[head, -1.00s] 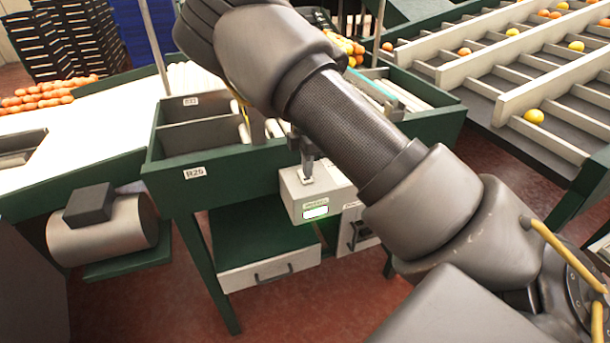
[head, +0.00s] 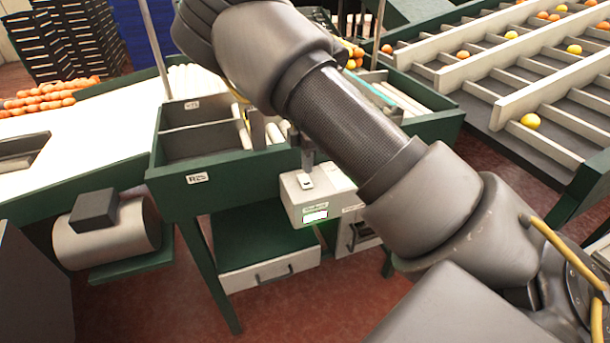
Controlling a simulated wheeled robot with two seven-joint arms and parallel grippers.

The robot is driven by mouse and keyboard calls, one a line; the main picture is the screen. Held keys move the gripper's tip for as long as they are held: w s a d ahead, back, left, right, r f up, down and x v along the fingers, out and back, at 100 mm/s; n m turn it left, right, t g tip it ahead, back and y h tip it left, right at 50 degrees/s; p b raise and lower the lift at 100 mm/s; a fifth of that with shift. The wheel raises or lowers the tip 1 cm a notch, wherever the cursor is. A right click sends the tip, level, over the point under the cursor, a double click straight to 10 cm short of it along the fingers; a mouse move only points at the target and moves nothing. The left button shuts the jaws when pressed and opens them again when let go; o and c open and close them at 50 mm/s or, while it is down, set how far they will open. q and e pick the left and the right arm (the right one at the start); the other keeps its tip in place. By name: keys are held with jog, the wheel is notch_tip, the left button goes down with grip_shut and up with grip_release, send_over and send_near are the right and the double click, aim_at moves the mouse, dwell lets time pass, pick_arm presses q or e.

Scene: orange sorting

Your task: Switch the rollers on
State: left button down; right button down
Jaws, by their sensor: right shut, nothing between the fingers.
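A pale control box (head: 318,209) is fixed to the front of the green sorting table. A small light switch (head: 306,181) sits on its top, and its front has a green label and a bright white panel. My right gripper (head: 306,169) points down just above the switch, shut and empty. I cannot tell whether it touches the switch, nor the switch's position. Pale rollers (head: 405,101) show in the table beyond my right arm, which hides part of them. My left gripper is out of view.
Orange fruit lies at the far left beside a white chute (head: 85,140). A tray with white dividers (head: 515,105) and scattered fruit is at the right. A drawer (head: 270,273) is below the box. Red floor (head: 300,315) is open in front.

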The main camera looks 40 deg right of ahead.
aim_at(307, 185)
notch_tip(307, 185, up, 4)
jog(key=p, duration=0.3)
jog(key=shift+r, duration=0.1)
dwell(0.5)
